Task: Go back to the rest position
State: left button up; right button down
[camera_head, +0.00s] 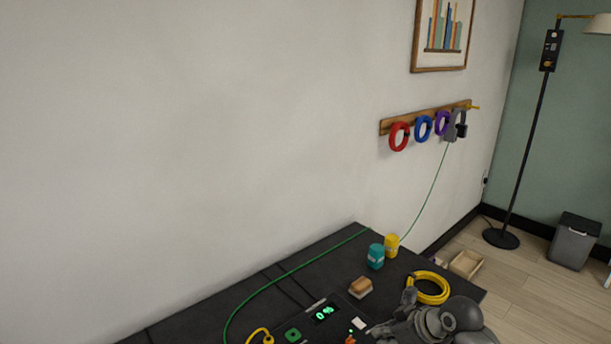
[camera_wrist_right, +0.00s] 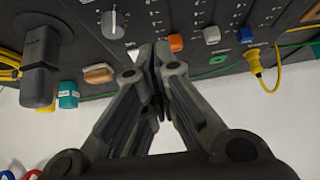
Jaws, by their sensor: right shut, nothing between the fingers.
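My right gripper (camera_wrist_right: 152,55) is shut and empty in the right wrist view, its fingertips together in front of the black panel with a grey knob (camera_wrist_right: 113,25) and coloured buttons. In the head view my right arm comes in at the bottom right, over the front of the black table (camera_head: 330,262); its fingers are hard to make out there. My left gripper shows in neither view.
Close to my right arm are a yellow coil (camera_head: 430,288), a tan-topped block (camera_head: 361,286), a teal jar (camera_head: 376,257) and a yellow jar (camera_head: 391,245). A dark grey upright thing (camera_wrist_right: 40,60) stands beside the gripper. A green cable (camera_head: 285,277) crosses the table.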

jog(key=shift+m+g+h, duration=0.3)
jog(key=shift+g+h, duration=0.1)
jog(key=s+a+f, duration=0.1)
jog(key=s, duration=0.2)
jog(key=s+f, duration=0.2)
jog(key=s, duration=0.1)
jog(key=s+a+f, duration=0.1)
jog(key=s+f, duration=0.1)
jog(key=s, duration=0.1)
jog(key=shift+a+f, duration=0.2)
jog(key=shift+a, duration=0.1)
jog(key=s+d+f+m+g+h, duration=0.1)
jog(key=s+m+h, duration=0.1)
jog(key=s, duration=0.9)
jog(key=s+d+m+g+h, duration=0.1)
jog(key=s+m, duration=0.2)
jog(key=s, duration=0.9)
notch_tip(320, 180, down, 28)
jog(key=s+g, duration=0.1)
jog(key=s, duration=0.2)
jog(key=s+d+f+g, duration=0.1)
jog(key=s+d+f, duration=0.2)
jog(key=s+f, duration=1.1)
jog(key=shift+s+d+f+n+h, duration=0.2)
jog(key=shift+s+f+n+h, duration=0.15)
jog(key=shift+s, duration=0.4)
